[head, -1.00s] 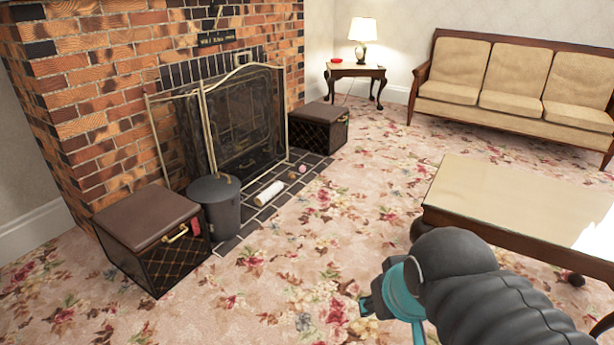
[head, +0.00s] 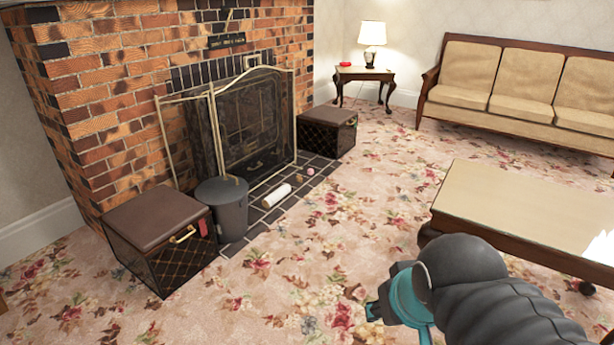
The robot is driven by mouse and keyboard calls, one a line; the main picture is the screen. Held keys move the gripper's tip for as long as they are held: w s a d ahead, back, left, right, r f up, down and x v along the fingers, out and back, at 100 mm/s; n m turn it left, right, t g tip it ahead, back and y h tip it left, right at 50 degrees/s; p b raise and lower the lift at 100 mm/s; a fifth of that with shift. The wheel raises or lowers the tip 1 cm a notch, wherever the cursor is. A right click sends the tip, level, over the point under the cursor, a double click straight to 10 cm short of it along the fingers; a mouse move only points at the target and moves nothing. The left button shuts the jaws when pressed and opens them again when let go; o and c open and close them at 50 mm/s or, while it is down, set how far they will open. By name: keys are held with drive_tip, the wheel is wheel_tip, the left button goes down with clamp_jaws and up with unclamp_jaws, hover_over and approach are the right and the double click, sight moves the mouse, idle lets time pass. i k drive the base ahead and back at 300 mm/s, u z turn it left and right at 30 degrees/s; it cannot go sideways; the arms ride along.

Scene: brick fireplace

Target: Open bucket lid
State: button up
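A dark grey bucket (head: 226,212) stands upright at the front edge of the hearth, beside a brown-topped box. Its grey lid (head: 220,188) sits on top and looks shut. My gripper (head: 374,308) is low in the picture, to the right of the bucket and well apart from it, over the carpet. Its dark tip and teal part show in front of my grey arm. Most of the gripper is hidden by my arm, so I cannot tell whether its fingers are open or shut.
A brown box (head: 160,245) stands left of the bucket. A fire screen (head: 245,125) stands behind it. A white roll (head: 275,196) and small balls lie on the dark hearth tiles. A wooden table (head: 530,200) is at right. Carpet between is clear.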

sight(221, 191)
drive_tip(key=u, duration=0.25)
drive_tip(key=i, duration=3.15)
drive_tip(key=z, duration=0.2)
